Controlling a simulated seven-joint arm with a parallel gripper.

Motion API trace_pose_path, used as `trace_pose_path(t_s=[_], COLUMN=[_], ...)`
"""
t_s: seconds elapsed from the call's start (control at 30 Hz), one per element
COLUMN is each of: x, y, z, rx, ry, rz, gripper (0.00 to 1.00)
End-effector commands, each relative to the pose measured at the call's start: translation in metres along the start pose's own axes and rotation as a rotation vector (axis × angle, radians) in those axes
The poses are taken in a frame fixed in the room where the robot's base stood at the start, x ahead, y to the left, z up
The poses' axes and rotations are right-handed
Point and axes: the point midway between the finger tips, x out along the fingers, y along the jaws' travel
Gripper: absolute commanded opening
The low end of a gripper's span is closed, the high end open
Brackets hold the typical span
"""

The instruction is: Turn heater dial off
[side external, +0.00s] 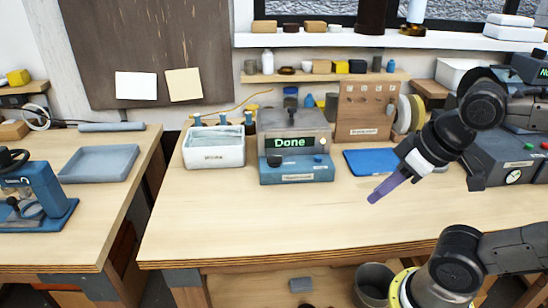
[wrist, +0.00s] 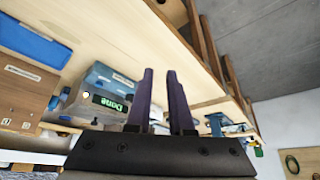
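A grey and blue unit, which looks like the heater (side external: 295,137), stands at the back middle of the bench; its green display reads "Done". A black dial (side external: 274,161) is at the left of its blue front panel; which way it points is too small to tell. The unit also shows upside down in the wrist view (wrist: 88,84). My gripper (side external: 374,198) is in the air to the right and in front of the unit, apart from it, with purple fingers slanting down. In the wrist view my gripper (wrist: 161,72) is open, with an empty gap between the fingers.
A white bin (side external: 214,150) stands just left of the unit. A brown cabinet (side external: 364,115) and a blue mat (side external: 372,162) are to its right. A dark machine with a gauge (side external: 510,160) is at the far right. The bench front is clear.

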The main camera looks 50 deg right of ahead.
Motion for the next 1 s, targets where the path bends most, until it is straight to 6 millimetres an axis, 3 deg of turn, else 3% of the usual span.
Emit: trace_pose_path(t_s=[0.03, 0.13, 0.33, 0.53, 0.77, 1.0], x=[-0.001, -0.020, -0.056, -0.068, -0.048, 0.010], y=[0.000, 0.000, 0.001, 0.009, 0.025, 0.051], z=[0.004, -0.011, -0.072, -0.149, -0.230, -0.294], rx=[0.027, 0.099, 0.251, 0.408, 0.558, 0.678], ry=[-0.019, -0.011, -0.042, -0.116, -0.201, -0.296], rz=[0.001, 0.001, 0.012, 0.043, 0.087, 0.137], gripper=[0.31, 0.49, 0.85, 0.85, 0.85, 0.85])
